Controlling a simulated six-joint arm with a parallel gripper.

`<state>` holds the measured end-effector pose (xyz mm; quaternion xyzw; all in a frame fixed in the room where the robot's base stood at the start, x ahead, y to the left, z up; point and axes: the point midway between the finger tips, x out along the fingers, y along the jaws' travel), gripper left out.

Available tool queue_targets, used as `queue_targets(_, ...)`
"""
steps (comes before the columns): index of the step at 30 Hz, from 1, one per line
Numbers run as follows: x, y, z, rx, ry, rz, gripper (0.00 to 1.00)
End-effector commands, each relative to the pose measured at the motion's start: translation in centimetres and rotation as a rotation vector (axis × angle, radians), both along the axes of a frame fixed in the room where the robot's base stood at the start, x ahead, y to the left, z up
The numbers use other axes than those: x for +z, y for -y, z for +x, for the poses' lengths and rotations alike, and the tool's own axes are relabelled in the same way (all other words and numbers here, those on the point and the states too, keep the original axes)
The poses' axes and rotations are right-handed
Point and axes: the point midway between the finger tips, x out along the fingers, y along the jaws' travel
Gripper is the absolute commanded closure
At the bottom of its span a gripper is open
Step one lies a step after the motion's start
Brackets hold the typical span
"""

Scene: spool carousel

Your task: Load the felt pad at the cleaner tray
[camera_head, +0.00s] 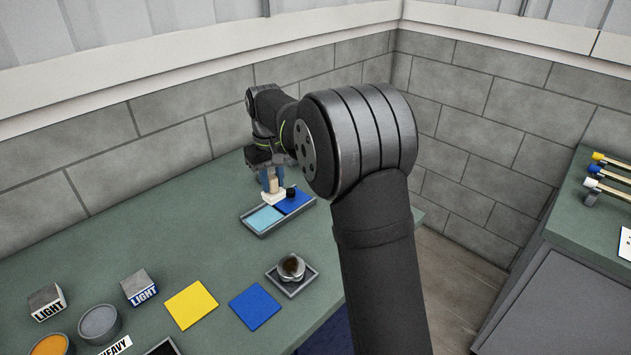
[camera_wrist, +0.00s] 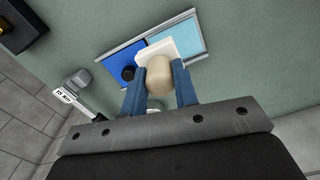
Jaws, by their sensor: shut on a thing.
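My gripper (camera_head: 271,178) is shut on the beige handle of the felt pad (camera_head: 273,197), a white block. In the wrist view, the blue fingers of my gripper (camera_wrist: 158,78) stand on both sides of the handle, and the white felt pad (camera_wrist: 172,47) shows beyond it. The cleaner tray (camera_head: 284,222) is a grey-rimmed tray with a light blue half and a dark blue half. The pad is over the tray near the line between the halves. I cannot tell whether it touches the surface. The tray also shows in the wrist view (camera_wrist: 192,10).
A small black knob (camera_head: 291,191) stands at the dark blue half, close to the pad. Nearer are a small tray with a round metal item (camera_head: 291,267), a blue square (camera_head: 254,306), a yellow square (camera_head: 191,304) and LIGHT blocks (camera_head: 139,288). Walls stand behind the bench.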

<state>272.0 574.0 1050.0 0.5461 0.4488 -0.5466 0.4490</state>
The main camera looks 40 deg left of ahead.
Motion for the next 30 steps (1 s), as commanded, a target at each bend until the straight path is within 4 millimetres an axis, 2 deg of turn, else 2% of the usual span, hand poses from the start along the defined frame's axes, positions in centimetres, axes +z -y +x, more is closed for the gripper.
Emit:
queue_targets(2,-0.3,-1.4,-1.2,0.003,0.000,0.001,0.92)
queue_targets(6,-0.7,-2.5,-2.1,0.000,0.000,0.000,0.92)
queue_targets(11,-1.6,-2.6,-2.2,-0.001,0.000,-0.002,0.92)
queue_targets(21,-5.1,-2.5,-2.2,-0.001,0.000,-0.002,0.92)
queue_targets(30,-6.5,-2.5,-2.2,-0.001,0.000,0.001,0.92)
